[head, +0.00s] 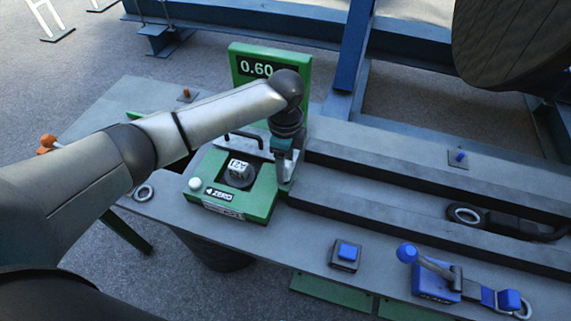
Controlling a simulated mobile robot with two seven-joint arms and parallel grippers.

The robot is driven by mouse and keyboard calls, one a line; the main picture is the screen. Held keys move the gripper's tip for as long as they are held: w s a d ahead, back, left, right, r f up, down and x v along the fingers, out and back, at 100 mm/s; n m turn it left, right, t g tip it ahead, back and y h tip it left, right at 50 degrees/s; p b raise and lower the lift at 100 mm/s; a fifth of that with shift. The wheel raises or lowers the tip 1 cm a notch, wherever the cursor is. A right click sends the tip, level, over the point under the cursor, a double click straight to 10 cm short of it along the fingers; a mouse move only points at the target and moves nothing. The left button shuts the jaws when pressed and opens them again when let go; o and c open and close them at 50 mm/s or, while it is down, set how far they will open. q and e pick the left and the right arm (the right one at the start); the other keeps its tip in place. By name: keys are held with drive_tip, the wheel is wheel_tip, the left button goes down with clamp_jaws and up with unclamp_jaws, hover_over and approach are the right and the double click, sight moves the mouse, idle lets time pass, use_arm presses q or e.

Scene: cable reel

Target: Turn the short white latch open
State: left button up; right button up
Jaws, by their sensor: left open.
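My left arm comes in from the left across the bench, and my left gripper (286,172) points down at the right edge of the green device. The gripper is open; whether its fingers touch anything is not clear. The green device (262,203) has a display reading 0.60 (256,69), a white round button (195,184) beside the word ZERO, and a dark round part marked A21 (239,173). I cannot make out a short white latch for certain; the gripper and arm cover part of the device. My right gripper is not in view.
A grey bench (300,240) carries a long dark rail to the right. A blue button box (345,254) and a blue-knobbed lever (430,270) stand near the front edge. A large dark reel (515,45) and blue beams are behind.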

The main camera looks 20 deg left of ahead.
use_arm(q)
drive_tip(key=shift+f, duration=0.1)
drive_tip(key=shift+c, duration=0.3)
clamp_jaws()
